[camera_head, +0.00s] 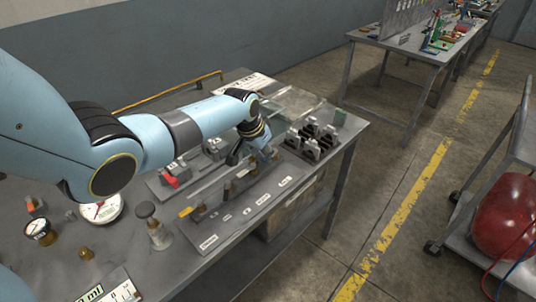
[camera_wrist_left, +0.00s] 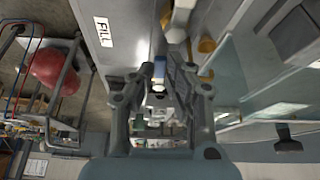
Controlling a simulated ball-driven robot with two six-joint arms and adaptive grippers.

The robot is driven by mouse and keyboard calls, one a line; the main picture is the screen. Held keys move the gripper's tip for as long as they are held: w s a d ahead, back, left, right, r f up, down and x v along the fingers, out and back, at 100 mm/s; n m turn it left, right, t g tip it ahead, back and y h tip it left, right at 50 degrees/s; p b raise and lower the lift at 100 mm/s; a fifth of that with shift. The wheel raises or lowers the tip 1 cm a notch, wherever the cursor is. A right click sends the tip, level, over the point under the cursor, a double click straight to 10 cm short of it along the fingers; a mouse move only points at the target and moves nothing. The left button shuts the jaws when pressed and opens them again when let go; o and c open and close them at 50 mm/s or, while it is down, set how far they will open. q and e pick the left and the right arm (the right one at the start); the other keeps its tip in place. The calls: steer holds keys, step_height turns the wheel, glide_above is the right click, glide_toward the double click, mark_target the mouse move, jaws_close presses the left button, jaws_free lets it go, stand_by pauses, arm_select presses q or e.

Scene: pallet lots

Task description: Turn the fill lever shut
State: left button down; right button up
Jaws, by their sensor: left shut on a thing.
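The FILL label (camera_wrist_left: 103,30) is on the grey panel in the left wrist view. Close beside that panel, a small lever with a blue part (camera_wrist_left: 159,68) stands between my left gripper's fingers (camera_wrist_left: 156,78); I take it for the fill lever. The left gripper is shut on it. In the head view my left gripper (camera_head: 264,152) reaches down to the labelled valve panel (camera_head: 225,225) at the table's front edge. The fingers and wrist hide the lever there. My right gripper is in neither view.
Several black-and-grey blocks (camera_head: 312,140) stand just right of the gripper. A round gauge (camera_head: 103,208) and a knobbed glass bottle (camera_head: 158,236) stand at the left. A cart with a red tank (camera_head: 508,215) is at the right. The floor between is clear.

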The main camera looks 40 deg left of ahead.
arm_select(q)
steer(key=shift+a+m+h, duration=0.3)
steer(key=shift+a+m, duration=0.05)
steer(key=shift+m, duration=0.35)
steer(key=shift+r, duration=0.1)
steer(key=c, duration=1.3)
jaws_free()
steer(key=shift+c, duration=0.2)
steer(key=v, duration=0.8)
